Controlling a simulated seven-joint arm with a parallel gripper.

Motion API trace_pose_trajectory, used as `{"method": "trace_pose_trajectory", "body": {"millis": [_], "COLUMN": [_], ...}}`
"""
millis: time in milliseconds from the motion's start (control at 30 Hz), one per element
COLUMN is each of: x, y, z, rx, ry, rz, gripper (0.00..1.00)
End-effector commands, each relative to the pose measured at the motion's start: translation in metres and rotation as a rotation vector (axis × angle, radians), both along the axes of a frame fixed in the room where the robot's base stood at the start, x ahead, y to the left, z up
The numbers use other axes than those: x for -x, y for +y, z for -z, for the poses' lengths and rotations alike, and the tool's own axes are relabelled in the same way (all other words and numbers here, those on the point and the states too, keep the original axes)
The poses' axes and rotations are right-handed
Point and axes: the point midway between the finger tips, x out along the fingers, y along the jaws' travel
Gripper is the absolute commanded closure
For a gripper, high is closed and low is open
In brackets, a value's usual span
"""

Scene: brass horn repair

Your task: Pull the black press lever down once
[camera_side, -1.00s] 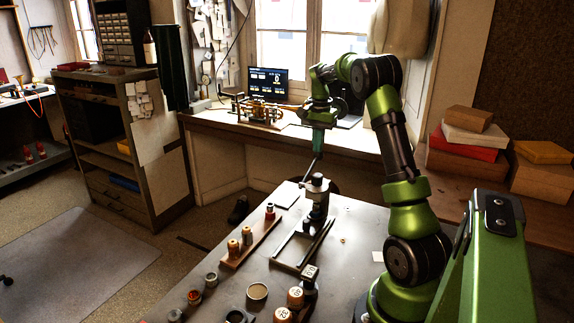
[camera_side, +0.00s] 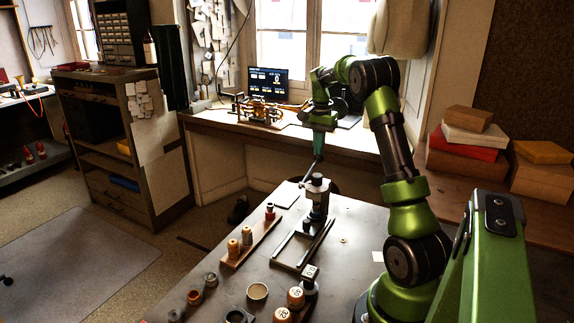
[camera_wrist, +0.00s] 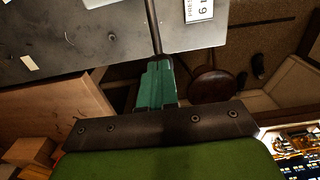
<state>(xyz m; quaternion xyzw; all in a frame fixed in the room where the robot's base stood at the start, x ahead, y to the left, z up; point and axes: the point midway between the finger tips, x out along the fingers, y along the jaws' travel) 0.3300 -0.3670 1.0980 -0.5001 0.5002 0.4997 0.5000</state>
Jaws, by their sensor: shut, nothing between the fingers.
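In the wrist view the lever (camera_wrist: 153,25) runs up from the teal fingers (camera_wrist: 157,70). The fingers hide the lever's end there, so the exact contact cannot be seen.
A wooden rack (camera_side: 251,243) with several small bobbin-like pieces lies left of the press. Several round pieces and a small tin (camera_side: 257,291) stand on the near bench. The bench's middle right is mostly clear. A round stool (camera_wrist: 211,84) is beyond the bench edge.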

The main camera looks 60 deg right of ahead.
Motion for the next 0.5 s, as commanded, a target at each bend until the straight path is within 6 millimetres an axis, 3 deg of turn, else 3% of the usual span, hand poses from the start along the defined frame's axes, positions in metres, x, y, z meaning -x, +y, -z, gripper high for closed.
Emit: {"method": "trace_pose_trajectory", "body": {"millis": [500], "x": [-0.0002], "y": [-0.0016], "z": [0.0083], "rx": [-0.002], "ry": [0.001], "rz": [0.0], "gripper": [1.0]}}
